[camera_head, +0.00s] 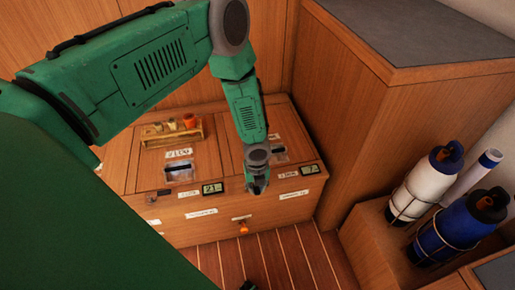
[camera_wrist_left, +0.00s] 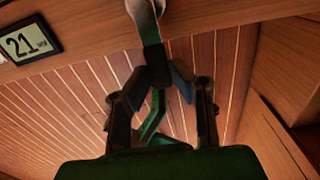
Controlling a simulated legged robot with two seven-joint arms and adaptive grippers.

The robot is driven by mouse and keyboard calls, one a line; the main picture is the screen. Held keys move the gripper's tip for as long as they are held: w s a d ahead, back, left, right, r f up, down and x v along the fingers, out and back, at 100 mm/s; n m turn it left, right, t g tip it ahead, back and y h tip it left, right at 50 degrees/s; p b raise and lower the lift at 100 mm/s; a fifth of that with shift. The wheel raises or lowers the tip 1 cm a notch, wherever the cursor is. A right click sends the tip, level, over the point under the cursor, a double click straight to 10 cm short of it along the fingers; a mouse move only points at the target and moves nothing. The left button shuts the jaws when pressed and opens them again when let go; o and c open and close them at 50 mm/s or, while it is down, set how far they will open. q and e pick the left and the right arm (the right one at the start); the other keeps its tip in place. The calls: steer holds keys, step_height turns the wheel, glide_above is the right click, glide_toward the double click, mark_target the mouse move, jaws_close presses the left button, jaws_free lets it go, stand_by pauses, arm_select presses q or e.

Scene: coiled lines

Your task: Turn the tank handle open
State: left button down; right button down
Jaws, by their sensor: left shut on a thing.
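A wooden tank bench (camera_head: 215,225) stands against the back wall, with labels and displays along its front edge. My left gripper (camera_head: 258,186) reaches down at its front, right of the "21" display (camera_head: 212,188). The head view hides this handle behind the gripper.
A small wooden tray (camera_head: 172,137) with items sits on the bench top. A tall wooden cabinet (camera_head: 350,120) bounds the right. White (camera_head: 425,185) and blue (camera_head: 455,230) bottles stand in a rack. Plank floor (camera_head: 280,260) is open in front.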

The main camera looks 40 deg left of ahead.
arm_select(q)
steer(key=shift+w+a, duration=0.15)
steer(key=shift+a, duration=0.2)
steer(key=c, duration=1.4)
jaws_free()
steer(key=shift+c, duration=0.2)
steer(key=shift+f, duration=0.15)
steer(key=shift+w+r, duration=0.1)
steer(key=shift+r, duration=0.3)
step_height(320, 180, up, 11)
steer(key=shift+a, duration=0.15)
arm_select(e)
steer(key=shift+a, duration=0.2)
steer(key=shift+w, duration=0.1)
